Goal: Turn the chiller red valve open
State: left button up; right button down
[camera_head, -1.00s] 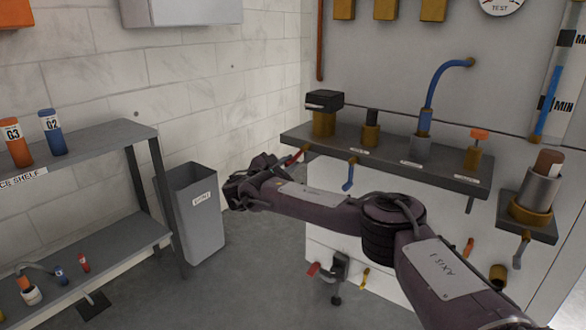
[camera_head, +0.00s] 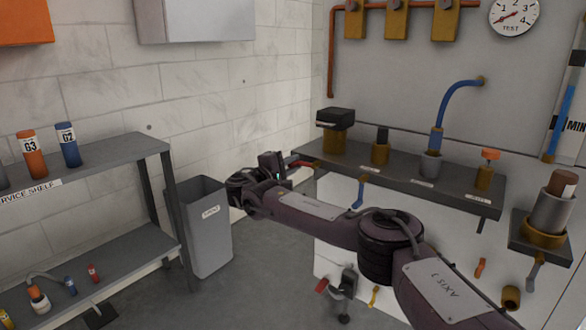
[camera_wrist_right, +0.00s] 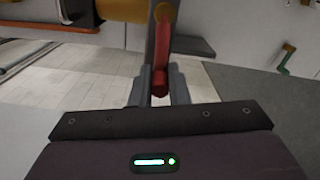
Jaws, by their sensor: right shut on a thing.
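The red valve handle (camera_head: 302,164) sticks out at the left end of the grey bench, below the block with the black top. In the right wrist view the red handle (camera_wrist_right: 162,55) runs down from a brass pivot to between my fingers. My right gripper (camera_head: 285,170) is shut on the handle's end; the wrist view shows its two grey fingers (camera_wrist_right: 160,88) on either side of it. The valve body is partly hidden behind the bench edge. My left gripper is not in view.
The grey bench (camera_head: 400,177) carries several brass fittings. A blue-handled valve (camera_head: 359,193) hangs under it, and another red-handled valve (camera_head: 322,286) sits low on the white cabinet. A grey bin (camera_head: 207,240) and shelf (camera_head: 100,155) stand left of my arm.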

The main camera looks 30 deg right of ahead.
jog(key=shift+r+m, duration=0.2)
jog(key=shift+m, duration=0.2)
jog(key=shift+r, duration=0.1)
jog(key=c, duration=1.4)
grip_release()
